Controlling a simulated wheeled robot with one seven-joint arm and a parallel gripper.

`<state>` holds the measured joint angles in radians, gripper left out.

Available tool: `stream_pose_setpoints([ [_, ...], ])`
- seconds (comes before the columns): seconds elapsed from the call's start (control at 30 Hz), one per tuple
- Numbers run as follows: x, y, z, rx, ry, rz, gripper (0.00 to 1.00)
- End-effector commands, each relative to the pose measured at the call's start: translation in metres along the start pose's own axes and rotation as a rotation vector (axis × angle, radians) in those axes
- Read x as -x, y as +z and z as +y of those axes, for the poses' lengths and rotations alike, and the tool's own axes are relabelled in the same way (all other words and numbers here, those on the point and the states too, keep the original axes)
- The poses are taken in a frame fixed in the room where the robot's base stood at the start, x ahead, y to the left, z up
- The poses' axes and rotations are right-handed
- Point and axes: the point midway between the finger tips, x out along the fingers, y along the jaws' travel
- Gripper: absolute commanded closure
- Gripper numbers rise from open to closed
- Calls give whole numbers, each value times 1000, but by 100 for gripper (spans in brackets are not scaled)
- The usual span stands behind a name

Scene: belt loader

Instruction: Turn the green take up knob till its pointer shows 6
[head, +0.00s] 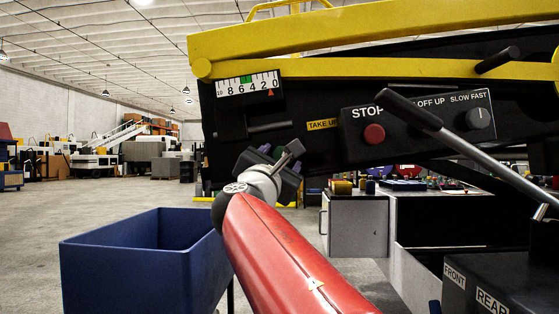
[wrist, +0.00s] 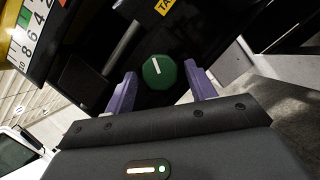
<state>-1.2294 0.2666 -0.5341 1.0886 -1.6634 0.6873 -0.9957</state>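The green take up knob (wrist: 159,72) shows in the wrist view with a white line on its face. My gripper (wrist: 161,76) is open, its purple fingers on either side of the knob's near part; I cannot tell whether they touch it. In the head view my gripper (head: 280,160) is at the panel below the yellow take up label (head: 322,125), and the knob is mostly hidden. The take up scale (head: 247,85) runs from 10 at left to 0 at right. Its red pointer (head: 270,93) stands between 2 and 0.
A control box (head: 420,125) with a red stop button (head: 374,134) and a speed knob (head: 480,118) is right of my gripper. A grey lever (head: 460,145) slants across it. A blue bin (head: 145,260) stands at lower left. Open floor lies farther left.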

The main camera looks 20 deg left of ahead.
Motion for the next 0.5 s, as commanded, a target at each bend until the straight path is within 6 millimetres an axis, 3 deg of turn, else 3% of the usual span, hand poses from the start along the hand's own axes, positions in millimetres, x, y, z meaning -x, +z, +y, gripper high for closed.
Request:
stream_pose_setpoints([
  [0.03,0,0,0,0,0,0,52],
  [0.27,0,0,0,0,0,0,82],
  [0.5,0,0,0,-16,-8,0,84],
])
